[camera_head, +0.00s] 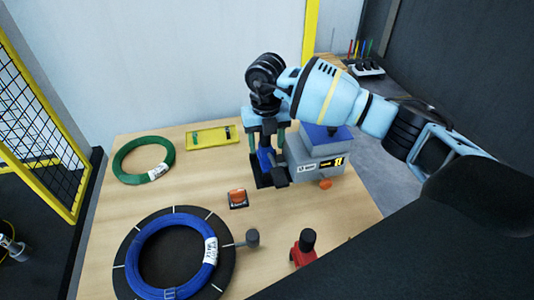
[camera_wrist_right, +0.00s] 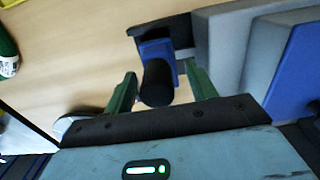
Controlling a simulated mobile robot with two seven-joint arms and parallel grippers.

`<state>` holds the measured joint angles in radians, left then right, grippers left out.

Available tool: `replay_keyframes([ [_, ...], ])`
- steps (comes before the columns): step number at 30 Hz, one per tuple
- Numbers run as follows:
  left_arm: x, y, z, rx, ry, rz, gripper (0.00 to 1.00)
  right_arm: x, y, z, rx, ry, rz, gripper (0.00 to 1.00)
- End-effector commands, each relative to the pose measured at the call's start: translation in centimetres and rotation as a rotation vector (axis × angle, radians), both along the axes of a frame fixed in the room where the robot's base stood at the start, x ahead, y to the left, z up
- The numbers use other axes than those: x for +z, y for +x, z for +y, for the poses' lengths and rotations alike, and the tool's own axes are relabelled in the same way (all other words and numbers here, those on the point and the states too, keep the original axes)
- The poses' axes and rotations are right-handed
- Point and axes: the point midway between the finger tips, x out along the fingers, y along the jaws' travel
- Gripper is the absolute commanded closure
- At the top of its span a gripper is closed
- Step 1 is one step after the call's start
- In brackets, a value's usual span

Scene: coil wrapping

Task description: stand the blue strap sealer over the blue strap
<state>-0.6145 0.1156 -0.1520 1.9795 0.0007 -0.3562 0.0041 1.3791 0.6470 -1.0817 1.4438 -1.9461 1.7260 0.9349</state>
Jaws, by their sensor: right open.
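The blue strap sealer (camera_head: 265,160) stands upright on a dark base at the back of the table, beside the grey machine. It also shows in the right wrist view (camera_wrist_right: 158,50), with its black handle toward me. My right gripper (camera_head: 267,143) is over it, open. In the right wrist view its green fingers (camera_wrist_right: 161,90) are on either side of the black handle, with gaps visible. The blue coil (camera_head: 143,251) lies on a black round plate (camera_head: 231,252) at the front left. My left gripper is not in view.
A green coil (camera_head: 127,175) and a yellow tray (camera_head: 205,139) lie at the back left. The grey machine (camera_head: 316,152) stands right of the sealer. An orange button box (camera_head: 238,198) and a red tool (camera_head: 303,250) stand nearer. Bare wood lies between.

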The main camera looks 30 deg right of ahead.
Motion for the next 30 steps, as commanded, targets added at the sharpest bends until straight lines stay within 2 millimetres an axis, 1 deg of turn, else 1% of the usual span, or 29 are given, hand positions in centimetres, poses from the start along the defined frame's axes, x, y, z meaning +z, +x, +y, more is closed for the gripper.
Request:
replay_keyframes([
  [3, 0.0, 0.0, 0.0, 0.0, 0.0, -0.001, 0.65, -1.4, 0.0, 0.0, 0.0, 0.0, 0.001, 0.44],
  [5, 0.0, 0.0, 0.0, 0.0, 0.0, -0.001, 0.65, -1.8, 0.0, 0.1, 0.0, 0.001, 0.0, 0.44],
  [13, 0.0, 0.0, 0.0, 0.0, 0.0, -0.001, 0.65, -2.0, 0.0, 0.0, 0.0, 0.001, -0.001, 0.44],
  [26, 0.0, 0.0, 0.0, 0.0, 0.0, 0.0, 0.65, -2.0, 0.0, 0.0, 0.0, 0.001, -0.001, 1.0],
  [30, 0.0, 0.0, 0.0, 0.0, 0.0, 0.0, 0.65, -1.8, 0.1, 0.1, 0.0, 0.002, -0.004, 1.0],
])
